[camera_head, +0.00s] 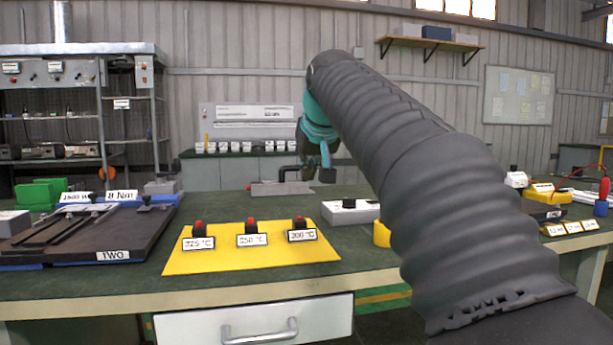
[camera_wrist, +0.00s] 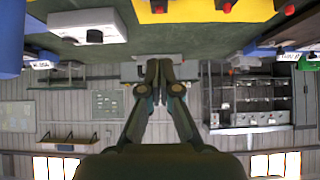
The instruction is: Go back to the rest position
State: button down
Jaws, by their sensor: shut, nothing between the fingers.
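My gripper (camera_wrist: 158,72) shows in the wrist view with its two dark fingers together at the tips and nothing between them. The wrist view is upside down, with the bench at the top and the wall and windows below. In the head view my arm, in a dark ribbed sleeve, reaches from the lower right up and then to the middle of the picture. Its teal end hangs over the far side of the green bench (camera_head: 215,205). The fingertips are not clear in the head view.
A yellow plate (camera_head: 185,260) with three red-topped knobs lies at the bench front. A dark board (camera_head: 60,245) marked TWO is at the left. A white box (camera_head: 340,214) with a black knob stands near my arm. Yellow and red items (camera_head: 540,192) are at the right.

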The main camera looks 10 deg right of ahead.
dwell(0.3)
jog(key=s+f+g, duration=0.3)
jog(key=s+f, duration=2.8)
jog(key=f, duration=0.3)
jog(key=shift+s+f+g, duration=0.3)
